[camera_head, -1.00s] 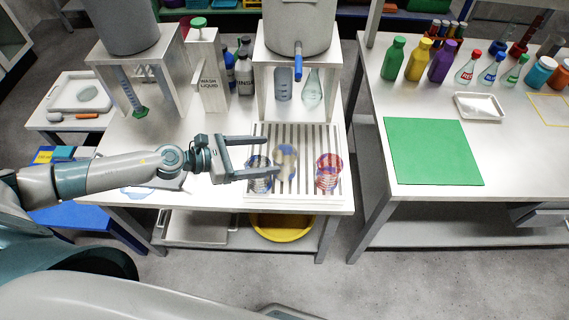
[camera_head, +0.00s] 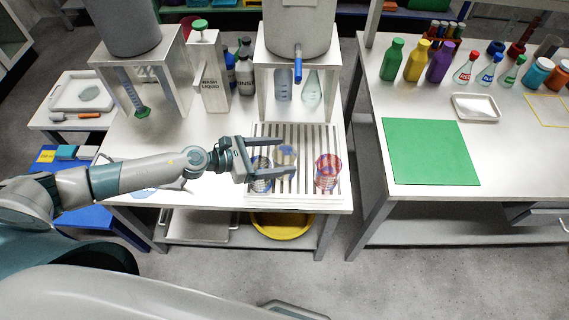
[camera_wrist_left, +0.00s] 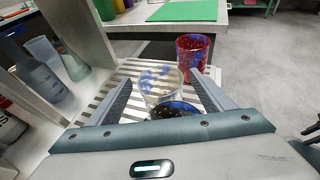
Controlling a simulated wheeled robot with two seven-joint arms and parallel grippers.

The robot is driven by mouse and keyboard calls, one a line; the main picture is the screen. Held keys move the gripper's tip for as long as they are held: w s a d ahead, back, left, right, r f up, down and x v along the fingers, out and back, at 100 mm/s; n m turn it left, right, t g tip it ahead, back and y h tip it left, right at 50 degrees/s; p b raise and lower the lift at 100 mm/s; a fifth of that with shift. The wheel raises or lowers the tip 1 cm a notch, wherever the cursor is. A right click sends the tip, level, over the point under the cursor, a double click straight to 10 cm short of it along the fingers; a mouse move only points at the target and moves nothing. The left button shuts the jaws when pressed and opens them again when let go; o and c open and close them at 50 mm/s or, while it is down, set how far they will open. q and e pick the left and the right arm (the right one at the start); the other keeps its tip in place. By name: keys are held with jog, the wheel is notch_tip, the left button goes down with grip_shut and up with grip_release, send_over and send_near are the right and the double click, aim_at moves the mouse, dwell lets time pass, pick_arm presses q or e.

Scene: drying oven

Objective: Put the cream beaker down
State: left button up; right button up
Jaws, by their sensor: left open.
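The cream beaker (camera_head: 286,155), pale with blue patches, stands upright on the slatted white rack (camera_head: 308,132). In the left wrist view the cream beaker (camera_wrist_left: 157,80) shows between the fingertips, with visible space on each side. My left gripper (camera_head: 287,157) is open, its fingers reaching in from the left over the rack. The left gripper's fingers also show in the wrist view (camera_wrist_left: 160,80). A dark blue-patterned beaker (camera_head: 260,185) stands nearer, partly under the lower finger; its rim shows close to the palm (camera_wrist_left: 176,108).
A red patterned beaker (camera_head: 327,172) stands right of the cream one on the rack. Behind the rack, a flask (camera_head: 311,88) and a grey beaker (camera_head: 283,85) stand under a tank with a blue tap (camera_head: 298,64). The green mat (camera_head: 430,152) on the right table is clear.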

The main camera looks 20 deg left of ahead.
pick_arm(q)
jog(key=c, duration=1.5)
jog(key=shift+r+p, duration=4.4)
jog(key=shift+r, duration=4.6)
